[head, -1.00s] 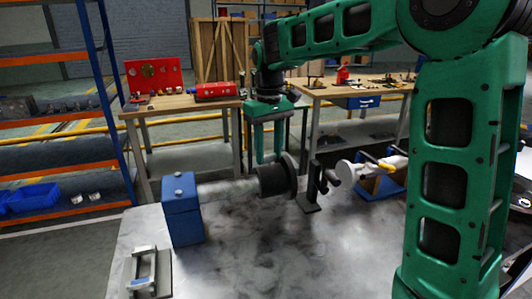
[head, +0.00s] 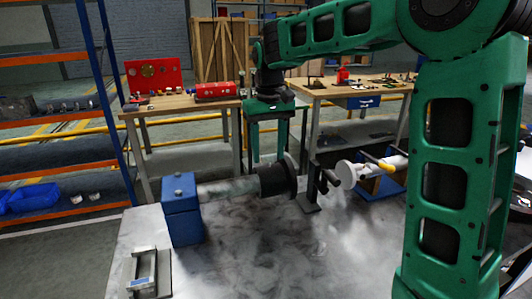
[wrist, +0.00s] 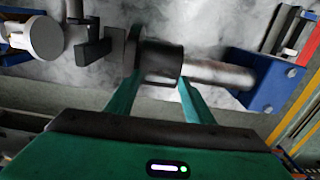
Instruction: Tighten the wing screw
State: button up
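My gripper (head: 269,158) hangs over the black round coupling (head: 276,180) on the bench, fingers pointing down. In the wrist view my gripper (wrist: 160,82) has its two fingers apart, with the coupling's dark hub (wrist: 161,62) between and beyond their tips. I cannot tell whether the fingers touch it. A pale shaft (head: 228,191) runs from the hub to a blue block (head: 182,209). Beside the coupling stands a dark upright stand (head: 311,188) with a small dark clamp-like part. I cannot make out the wing screw for certain.
A pale round-ended cylinder (head: 346,172) with a yellow piece (head: 378,161) lies to the right of the stand. A metal handle-like bracket (head: 150,271) is at the bench's front left. The bench top (head: 255,255) in front is clear.

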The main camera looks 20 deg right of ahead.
jog(key=shift+o, duration=0.3)
notch_tip(320, 180, up, 11)
jog(key=shift+f, duration=0.15)
dwell(0.4)
dwell(0.3)
jog(key=s+d+f+m, duration=0.2)
jog(key=s+d+f, duration=0.4)
jog(key=s+d, duration=0.45)
jog(key=s+d+f+m, duration=0.3)
jog(key=s+d+f, duration=0.35)
jog(key=s, duration=0.65)
jog(key=s+f+m, duration=0.1)
jog(key=s+f, duration=0.6)
jog(key=s, duration=0.4)
jog(key=shift+f+m, duration=0.3)
jog(key=shift+d, duration=0.1)
